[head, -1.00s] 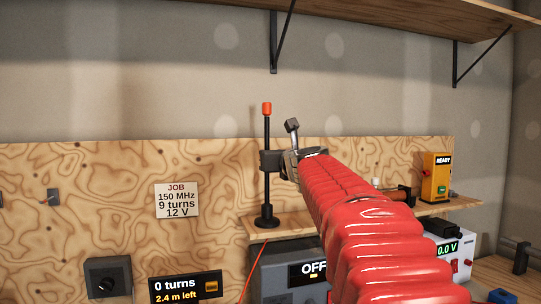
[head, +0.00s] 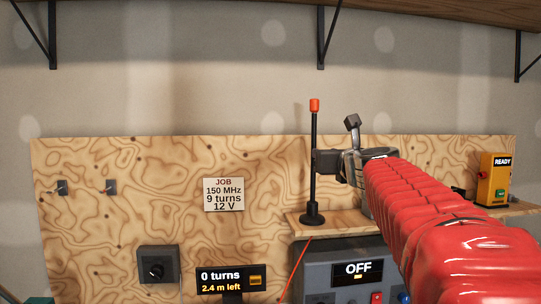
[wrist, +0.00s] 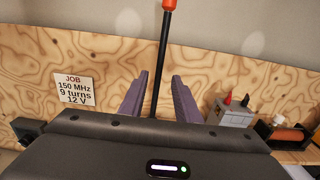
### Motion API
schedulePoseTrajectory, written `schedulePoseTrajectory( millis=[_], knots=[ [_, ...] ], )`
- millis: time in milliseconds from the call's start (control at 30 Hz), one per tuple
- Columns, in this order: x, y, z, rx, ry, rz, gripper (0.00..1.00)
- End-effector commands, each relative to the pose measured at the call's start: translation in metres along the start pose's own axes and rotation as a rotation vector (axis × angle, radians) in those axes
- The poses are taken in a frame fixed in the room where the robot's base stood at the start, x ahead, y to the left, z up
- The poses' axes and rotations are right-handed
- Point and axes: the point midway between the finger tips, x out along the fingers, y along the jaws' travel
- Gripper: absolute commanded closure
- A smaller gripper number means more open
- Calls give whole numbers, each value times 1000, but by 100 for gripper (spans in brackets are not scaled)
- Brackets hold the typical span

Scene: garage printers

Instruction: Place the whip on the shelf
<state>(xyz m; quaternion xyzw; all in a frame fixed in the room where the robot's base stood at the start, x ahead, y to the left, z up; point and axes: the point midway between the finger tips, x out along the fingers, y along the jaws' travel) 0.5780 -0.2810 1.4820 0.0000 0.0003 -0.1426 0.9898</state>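The whip is a thin black rod (head: 314,130) with an orange-red tip and a round dark foot. It stands upright on a narrow wooden ledge (head: 350,226) in front of the plywood board. My gripper (head: 328,162) is at the rod's mid-height, its fingers reaching it from the right. In the wrist view, the purple fingers (wrist: 159,98) are spread apart, with the rod (wrist: 161,70) showing between them and clear gaps on both sides. The whip's foot is hidden there by my gripper body. A higher wooden shelf (head: 230,10) on black brackets runs along the wall.
A yellow READY box (head: 493,180) stands on the ledge at right. Below are an OFF unit (head: 357,270), a turns display (head: 231,281) and a dark knob box (head: 157,268). A job sign (head: 224,194) hangs on the plywood. An orange wire (head: 296,268) descends from the ledge.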

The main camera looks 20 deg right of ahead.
Motion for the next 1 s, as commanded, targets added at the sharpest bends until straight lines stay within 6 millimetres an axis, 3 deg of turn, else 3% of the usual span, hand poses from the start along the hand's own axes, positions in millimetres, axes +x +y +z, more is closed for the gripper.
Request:
schedulePoseTrajectory(
  millis=[367, 500, 667, 800, 1000],
  knots=[
    [0, 0, 0, -1, 0, 0, 70],
    [-3, 12, -6, -60, 14, 23, 70],
    [-20, 56, -31, -299, 64, 120, 70],
    [-48, 108, -71, -630, 112, 264, 70],
    [-102, 171, -139, -1124, 136, 505, 70]
  ],
)
